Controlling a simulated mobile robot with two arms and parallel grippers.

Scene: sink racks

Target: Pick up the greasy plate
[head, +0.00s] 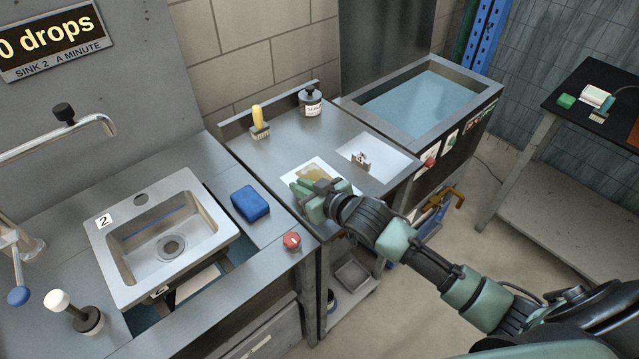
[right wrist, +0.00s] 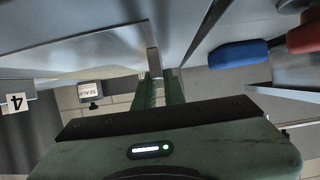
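In the right wrist view the two green fingers (right wrist: 161,88) are close together, with a narrow gap. I cannot tell whether the plate's edge is between them. My left gripper is not in view.
A blue sponge (head: 250,203) and a red knob (head: 292,240) are left of the gripper. A yellow-handled brush (head: 259,122) and a dark bottle (head: 312,101) stand behind. A white square with a small metal piece (head: 361,160) lies right. A water-filled tank (head: 418,103) is beyond.

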